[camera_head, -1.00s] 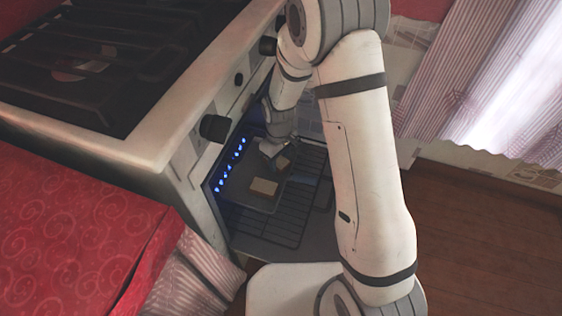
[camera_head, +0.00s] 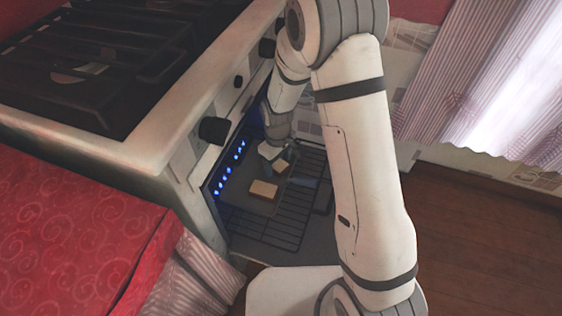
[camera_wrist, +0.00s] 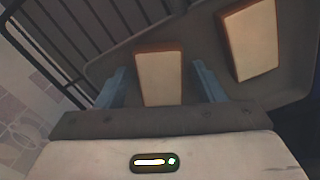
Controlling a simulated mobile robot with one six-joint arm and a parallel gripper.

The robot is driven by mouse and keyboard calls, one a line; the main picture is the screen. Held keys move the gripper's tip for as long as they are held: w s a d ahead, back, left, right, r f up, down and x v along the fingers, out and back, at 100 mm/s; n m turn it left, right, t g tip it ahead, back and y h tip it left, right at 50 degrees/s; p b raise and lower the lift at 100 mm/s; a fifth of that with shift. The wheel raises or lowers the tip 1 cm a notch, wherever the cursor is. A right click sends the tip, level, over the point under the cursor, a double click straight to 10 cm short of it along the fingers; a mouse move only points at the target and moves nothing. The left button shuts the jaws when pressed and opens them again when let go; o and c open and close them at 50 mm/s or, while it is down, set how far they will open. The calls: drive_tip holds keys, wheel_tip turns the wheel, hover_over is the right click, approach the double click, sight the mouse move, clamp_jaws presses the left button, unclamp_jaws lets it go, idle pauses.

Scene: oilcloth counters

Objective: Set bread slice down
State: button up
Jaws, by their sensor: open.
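A bread slice (camera_wrist: 159,79) lies on a dark tray (camera_wrist: 205,50) in the wrist view, between the two blue-grey fingers of my gripper (camera_wrist: 160,82). The fingers are open, with a gap on each side of the slice. In the head view this slice (camera_head: 281,166) shows just below my gripper (camera_head: 270,152), whose fingertips are hard to make out there. A second bread slice (camera_wrist: 248,40) lies on the tray to the right in the wrist view. In the head view it is the nearer slice (camera_head: 263,190).
The tray sits on a wire oven rack (camera_head: 265,229) in the stove's open lower part. Lit blue marks and knobs (camera_head: 214,129) line the stove front at left. A red-covered counter (camera_head: 75,225) is nearby; wooden floor (camera_head: 480,235) is clear at right.

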sight(278, 164)
wheel_tip(278, 164, up, 11)
drive_tip(key=p, duration=0.4)
drive_tip(key=s+d+r+m+t, duration=0.1)
drive_tip(key=s+d+r+m, duration=0.8)
drive_tip(key=s+d+r, duration=0.6)
drive_tip(key=s+r, duration=0.1)
drive_tip(key=s, duration=0.2)
drive_tip(key=shift+s+m, duration=0.2)
drive_tip(key=shift+m, duration=0.1)
wheel_tip(278, 164, up, 30)
drive_tip(key=t+p, duration=0.1)
drive_tip(key=p, duration=2.6)
drive_tip(key=shift+t, duration=0.3)
